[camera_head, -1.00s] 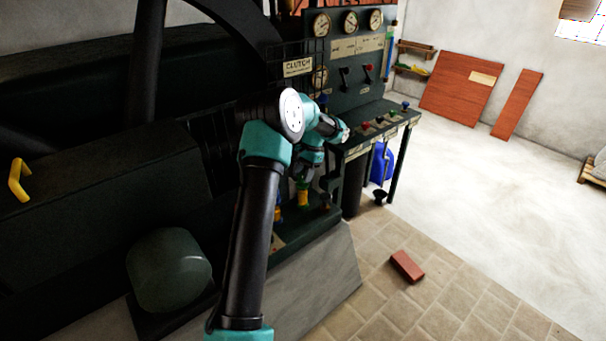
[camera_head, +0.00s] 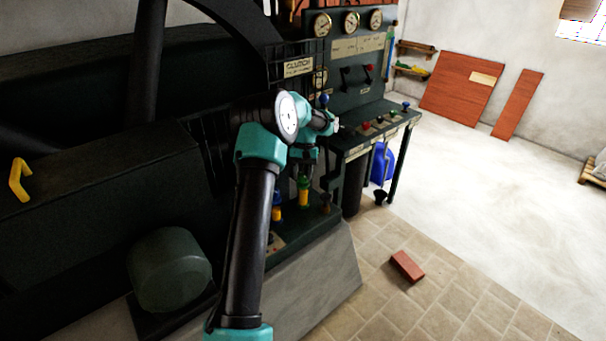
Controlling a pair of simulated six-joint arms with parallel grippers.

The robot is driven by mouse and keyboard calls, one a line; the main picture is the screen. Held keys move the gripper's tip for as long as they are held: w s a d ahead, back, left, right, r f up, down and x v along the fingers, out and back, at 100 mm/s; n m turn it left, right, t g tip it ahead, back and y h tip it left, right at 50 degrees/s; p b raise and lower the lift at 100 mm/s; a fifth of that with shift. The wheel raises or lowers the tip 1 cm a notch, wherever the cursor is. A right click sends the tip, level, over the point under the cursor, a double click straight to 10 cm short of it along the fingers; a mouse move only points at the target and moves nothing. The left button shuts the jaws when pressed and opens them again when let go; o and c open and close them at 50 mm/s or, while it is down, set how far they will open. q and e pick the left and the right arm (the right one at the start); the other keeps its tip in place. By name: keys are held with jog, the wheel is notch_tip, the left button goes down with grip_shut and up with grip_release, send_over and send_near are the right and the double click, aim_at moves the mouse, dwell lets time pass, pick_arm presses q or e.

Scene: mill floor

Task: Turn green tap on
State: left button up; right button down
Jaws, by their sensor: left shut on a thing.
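The green tap (camera_head: 303,181) is a small green fitting above a yellow collar, low on the front of the dark machine. My left arm rises from the bottom of the picture, bends at the wrist and points down to it. My left gripper (camera_head: 303,173) is at the top of the tap and shut on it; the fingers are small and dark, so the exact contact is hard to see. A similar fitting with a blue top and yellow collar (camera_head: 278,204) stands just left of it, partly behind my arm. My right gripper is not in view.
A control desk (camera_head: 362,138) with coloured knobs and a gauge panel (camera_head: 352,47) stand close behind my wrist. A wire guard (camera_head: 291,50) is just left of the panel. A red brick (camera_head: 407,266) lies on the paved floor, which is otherwise largely clear at right.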

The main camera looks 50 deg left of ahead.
pick_arm(q)
jog(key=shift+n, duration=0.3)
jog(key=o, duration=0.9)
jog(key=v, duration=1.7)
jog(key=shift+s+a+r, duration=0.15)
jog(key=shift+a+r, duration=0.05)
jog(key=shift+a, duration=0.05)
